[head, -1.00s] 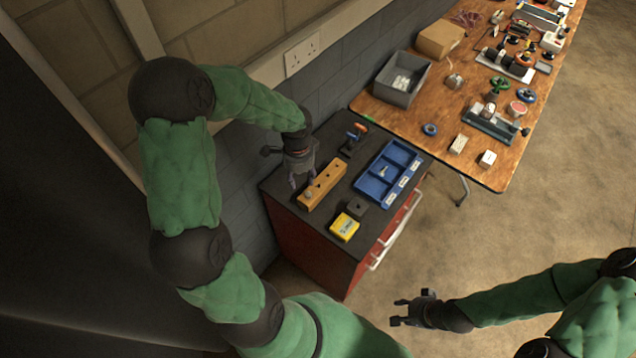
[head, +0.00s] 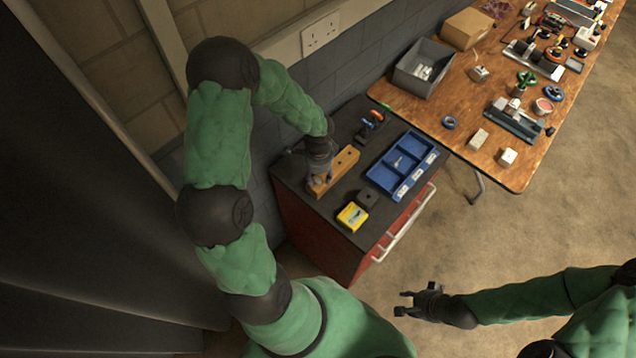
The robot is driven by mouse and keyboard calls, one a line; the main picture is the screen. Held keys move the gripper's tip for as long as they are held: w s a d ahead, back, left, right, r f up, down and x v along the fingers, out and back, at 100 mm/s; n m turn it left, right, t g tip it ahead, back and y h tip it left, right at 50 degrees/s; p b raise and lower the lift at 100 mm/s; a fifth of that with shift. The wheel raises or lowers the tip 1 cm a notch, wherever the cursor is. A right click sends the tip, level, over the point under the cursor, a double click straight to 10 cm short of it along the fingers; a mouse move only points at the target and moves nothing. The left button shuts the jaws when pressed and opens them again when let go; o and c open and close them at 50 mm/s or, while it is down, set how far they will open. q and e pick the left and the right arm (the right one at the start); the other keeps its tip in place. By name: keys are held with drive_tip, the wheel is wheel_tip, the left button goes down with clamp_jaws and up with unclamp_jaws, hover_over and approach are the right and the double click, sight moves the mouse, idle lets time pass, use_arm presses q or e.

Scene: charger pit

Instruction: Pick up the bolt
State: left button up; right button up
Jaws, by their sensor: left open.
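A wooden block (head: 345,163) with holes along its top lies on the dark top of the red cabinet. My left gripper (head: 320,180) is open, pointing down over the block's near left end. It covers that end, where a small grey piece, possibly the bolt, showed earlier; I cannot tell whether the fingers touch it. A small pale metal piece (head: 398,162) lies in the blue divided tray (head: 384,185); it is too small to name surely. My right gripper (head: 407,304) is open and empty, out over the floor in front of the cabinet.
A yellow box (head: 352,216) and a dark block (head: 368,198) sit near the cabinet's front edge. An orange-handled tool (head: 372,120) lies behind the tray. A wooden table (head: 465,115) with a grey bin (head: 425,68) and several parts stands at the right.

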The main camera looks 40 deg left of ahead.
use_arm(q)
drive_tip(key=shift+f, duration=0.55)
clamp_jaws()
drive_tip(key=shift+r, duration=0.15)
